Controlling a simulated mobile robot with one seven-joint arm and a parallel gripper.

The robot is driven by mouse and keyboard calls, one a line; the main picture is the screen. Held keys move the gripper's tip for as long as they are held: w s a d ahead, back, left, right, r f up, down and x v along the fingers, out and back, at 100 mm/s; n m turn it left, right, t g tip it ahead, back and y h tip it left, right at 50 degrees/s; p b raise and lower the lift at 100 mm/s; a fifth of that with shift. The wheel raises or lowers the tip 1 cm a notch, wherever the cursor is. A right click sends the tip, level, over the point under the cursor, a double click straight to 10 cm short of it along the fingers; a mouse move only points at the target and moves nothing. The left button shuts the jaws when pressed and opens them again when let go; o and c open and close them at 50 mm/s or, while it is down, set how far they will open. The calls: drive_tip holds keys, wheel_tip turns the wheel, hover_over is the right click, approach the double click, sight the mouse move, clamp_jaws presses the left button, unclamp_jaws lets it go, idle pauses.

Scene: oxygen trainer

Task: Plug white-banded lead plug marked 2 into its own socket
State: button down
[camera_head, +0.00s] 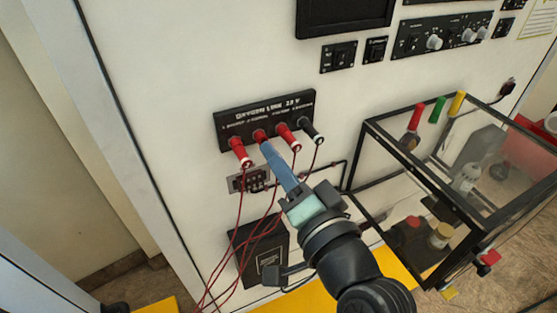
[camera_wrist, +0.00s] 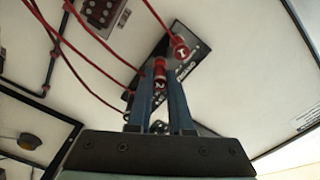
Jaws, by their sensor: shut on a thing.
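The black socket panel (camera_head: 232,126) is on the white upright face of the trainer. My gripper (camera_head: 267,150) reaches up to it and is shut on a red plug (camera_head: 259,135). In the wrist view this plug marked 2 (camera_wrist: 159,72) sits between the blue fingers of my gripper (camera_wrist: 159,92). The plug is at the panel, in line with the second place from the left in the head view. Its tip and the socket opening are hidden, so I cannot tell how deep it sits.
A red plug marked 1 (camera_wrist: 180,46) sits close beside the held plug. In the head view another red plug (camera_head: 288,137) and a black plug (camera_head: 311,130) are to the right. Red leads (camera_head: 232,240) hang below. A black-framed clear box (camera_head: 405,165) stands at right.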

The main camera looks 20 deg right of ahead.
drive_tip(key=shift+w, duration=0.55)
drive_tip(key=c, duration=0.7)
unclamp_jaws()
drive_tip(key=shift+w, duration=0.1)
drive_tip(key=shift+c, duration=0.2)
drive_tip(key=s, duration=1.3)
drive_tip(key=shift+d+p, duration=0.2)
drive_tip(key=shift+p, duration=0.1)
